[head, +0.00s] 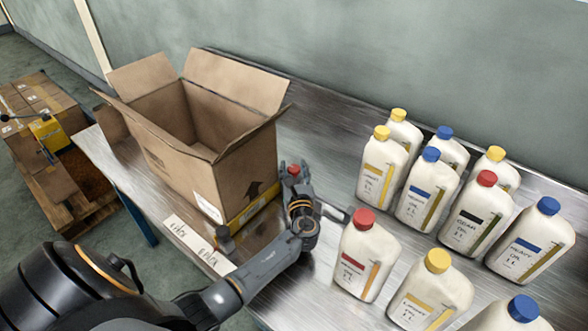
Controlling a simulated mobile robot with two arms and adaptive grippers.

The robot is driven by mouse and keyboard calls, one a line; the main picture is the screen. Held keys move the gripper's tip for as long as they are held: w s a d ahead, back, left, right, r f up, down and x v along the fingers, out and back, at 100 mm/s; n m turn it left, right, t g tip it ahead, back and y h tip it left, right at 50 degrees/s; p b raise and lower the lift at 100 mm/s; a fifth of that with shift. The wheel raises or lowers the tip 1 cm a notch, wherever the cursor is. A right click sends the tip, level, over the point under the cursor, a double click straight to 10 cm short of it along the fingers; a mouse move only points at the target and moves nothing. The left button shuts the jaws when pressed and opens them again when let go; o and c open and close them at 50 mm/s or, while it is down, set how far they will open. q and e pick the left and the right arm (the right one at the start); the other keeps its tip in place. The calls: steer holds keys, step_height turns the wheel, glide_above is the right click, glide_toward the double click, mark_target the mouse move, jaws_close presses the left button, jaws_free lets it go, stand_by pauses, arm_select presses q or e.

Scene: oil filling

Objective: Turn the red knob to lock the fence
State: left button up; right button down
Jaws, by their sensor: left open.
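A small red knob (294,170) shows by the front right corner of the open cardboard box (180,150). My left gripper (293,167) reaches in from the lower left. Its fingers are open, one on each side of the knob in the picture; I cannot tell whether they touch it. A yellow strip (252,208), which looks like part of the fence, runs along the box's lower right side. The rest of the fence is hidden by the box and my gripper. My right gripper is out of view.
Several white oil bottles with red, blue and yellow caps stand on the metal table (330,135) to the right. A red-capped bottle (365,255) stands close to my left wrist. Paper labels (198,245) lie at the table's front edge. A loaded pallet (70,205) is at the far left.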

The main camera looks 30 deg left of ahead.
arm_select(q)
steer(key=v, duration=1.2)
